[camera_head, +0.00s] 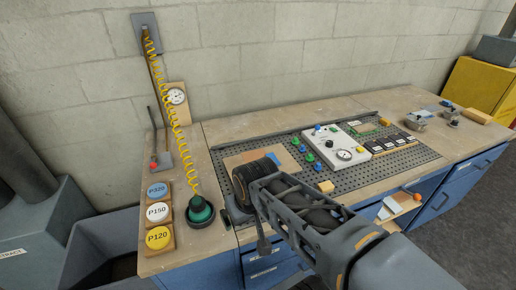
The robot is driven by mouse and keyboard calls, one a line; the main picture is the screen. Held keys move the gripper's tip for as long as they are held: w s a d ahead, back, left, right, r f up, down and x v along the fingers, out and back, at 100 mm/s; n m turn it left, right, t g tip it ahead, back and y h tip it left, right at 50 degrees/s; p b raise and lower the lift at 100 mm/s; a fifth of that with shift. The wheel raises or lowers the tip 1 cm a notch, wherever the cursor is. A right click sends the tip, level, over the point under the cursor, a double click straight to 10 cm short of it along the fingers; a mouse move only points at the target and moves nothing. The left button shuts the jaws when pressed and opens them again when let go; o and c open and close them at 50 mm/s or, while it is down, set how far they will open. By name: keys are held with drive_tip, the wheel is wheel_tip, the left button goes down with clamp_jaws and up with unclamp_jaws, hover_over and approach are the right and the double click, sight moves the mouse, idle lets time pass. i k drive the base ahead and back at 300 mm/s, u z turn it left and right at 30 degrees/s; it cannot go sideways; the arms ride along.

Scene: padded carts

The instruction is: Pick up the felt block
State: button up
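I cannot tell for certain which item is the felt block. A small pale yellow block (325,186) lies on the front edge of the dark perforated mat (365,181), just right of my arm. A larger tan block (477,116) lies near the right end of the bench. My arm reaches in from the lower right, and its end (263,243) hangs over the bench's front edge, left of the pale yellow block and apart from it. The fingers are too small and dark to read, and no held object shows. My arm hides part of the mat and bench front.
The bench (222,138) stands against a block wall. At left are round pads marked P320 (157,191), P150 (158,212) and P120 (158,238), and a green-topped tool (200,211) on a yellow coiled hose. A white control box (338,147) stands on the mat.

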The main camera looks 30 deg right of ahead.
sight(327, 187)
drive_tip(key=z, duration=1.5)
